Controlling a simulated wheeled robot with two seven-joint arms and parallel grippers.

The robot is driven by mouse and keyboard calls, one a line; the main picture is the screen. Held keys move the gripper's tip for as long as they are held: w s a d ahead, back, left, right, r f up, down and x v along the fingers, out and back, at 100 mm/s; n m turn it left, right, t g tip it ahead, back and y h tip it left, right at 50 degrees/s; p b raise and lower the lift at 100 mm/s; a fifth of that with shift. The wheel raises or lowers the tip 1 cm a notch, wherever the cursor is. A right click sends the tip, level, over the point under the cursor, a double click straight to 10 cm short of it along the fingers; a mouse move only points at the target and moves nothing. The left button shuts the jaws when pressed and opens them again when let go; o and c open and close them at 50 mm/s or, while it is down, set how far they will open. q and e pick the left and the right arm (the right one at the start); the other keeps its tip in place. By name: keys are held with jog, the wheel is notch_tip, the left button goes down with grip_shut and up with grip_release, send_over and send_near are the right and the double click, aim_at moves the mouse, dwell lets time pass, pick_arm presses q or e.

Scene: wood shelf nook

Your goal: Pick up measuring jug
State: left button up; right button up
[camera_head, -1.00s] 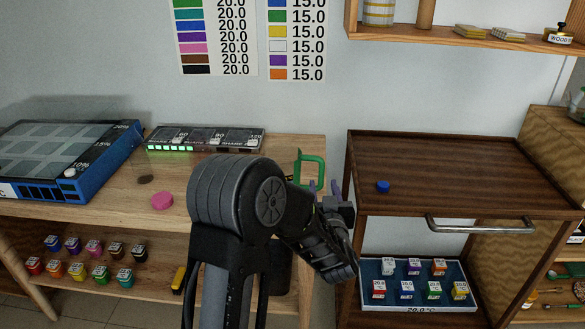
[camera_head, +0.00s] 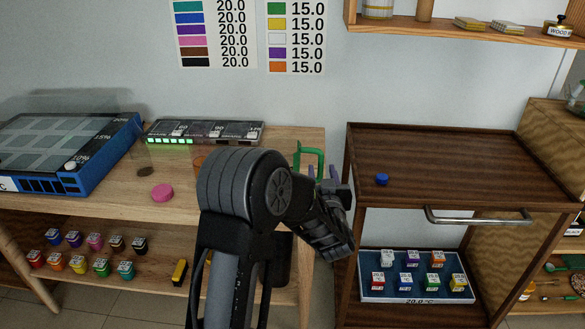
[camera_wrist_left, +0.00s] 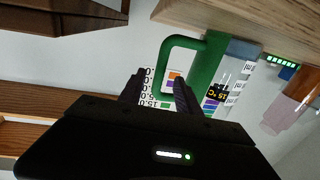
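The measuring jug shows mainly as a green loop handle (camera_head: 312,158) at the right end of the wooden bench. My left gripper (camera_head: 323,173) is at the handle, fingers apart and empty. In the left wrist view its two dark fingers (camera_wrist_left: 160,80) are spread. I cannot tell whether the handle bar is between them. My right gripper is out of view.
A pink disc (camera_head: 162,193) and a lit green-light device (camera_head: 205,132) are on the bench, with a blue box (camera_head: 70,150) at left. A dark wooden trolley (camera_head: 450,170) with a blue cap (camera_head: 382,179) stands close at right. A shelf (camera_head: 470,30) hangs above.

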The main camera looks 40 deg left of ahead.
aim_at(321, 166)
pick_arm(q)
jog(key=x, duration=0.4)
jog(key=shift+w, duration=0.15)
dwell(0.4)
grip_shut()
dwell(1.2)
